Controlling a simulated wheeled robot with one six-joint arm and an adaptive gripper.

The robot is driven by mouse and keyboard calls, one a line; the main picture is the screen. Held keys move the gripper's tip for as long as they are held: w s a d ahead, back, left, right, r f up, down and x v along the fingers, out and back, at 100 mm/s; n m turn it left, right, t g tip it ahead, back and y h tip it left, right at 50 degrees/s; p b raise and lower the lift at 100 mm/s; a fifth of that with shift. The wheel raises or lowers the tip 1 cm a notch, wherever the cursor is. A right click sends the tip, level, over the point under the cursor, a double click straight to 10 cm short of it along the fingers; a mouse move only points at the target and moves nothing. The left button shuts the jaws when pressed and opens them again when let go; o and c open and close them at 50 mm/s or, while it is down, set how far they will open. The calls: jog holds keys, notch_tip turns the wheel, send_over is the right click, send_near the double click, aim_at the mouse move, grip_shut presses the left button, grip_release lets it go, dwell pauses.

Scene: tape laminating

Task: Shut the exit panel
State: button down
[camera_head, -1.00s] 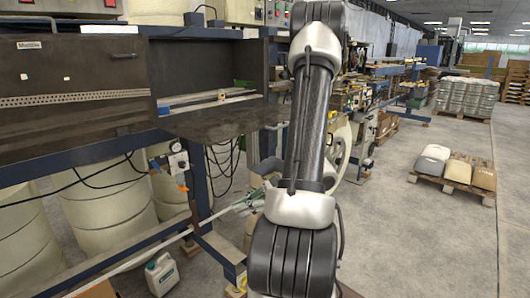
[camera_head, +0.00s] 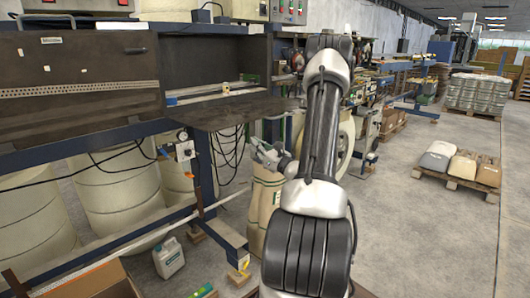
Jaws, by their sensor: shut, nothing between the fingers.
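The exit panel (camera_head: 232,114) is a dark flat plate at the right end of the dark machine cabinet (camera_head: 75,85). It is open, folded down and sticking out toward me below the cabinet's opening. Inside the opening a light rail (camera_head: 205,96) shows above the panel. My arm rises from the bottom of the view, just right of the panel, and covers what lies behind it.
A blue frame leg with a gauge (camera_head: 184,150), a white jug (camera_head: 168,258) and a cardboard box (camera_head: 95,282) are to the left. A loaded pallet (camera_head: 455,182) stands right; the floor between is clear.

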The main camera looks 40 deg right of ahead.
jog(key=shift+w+a+r, duration=0.1)
jog(key=shift+w+r, duration=0.35)
jog(key=shift+r, duration=0.3)
jog(key=shift+w+r, duration=0.4)
jog(key=shift+r, duration=0.35)
jog(key=shift+w+a+r, duration=0.1)
jog(key=shift+w+r, duration=0.35)
jog(key=shift+r, duration=0.3)
jog(key=shift+r, duration=0.1)
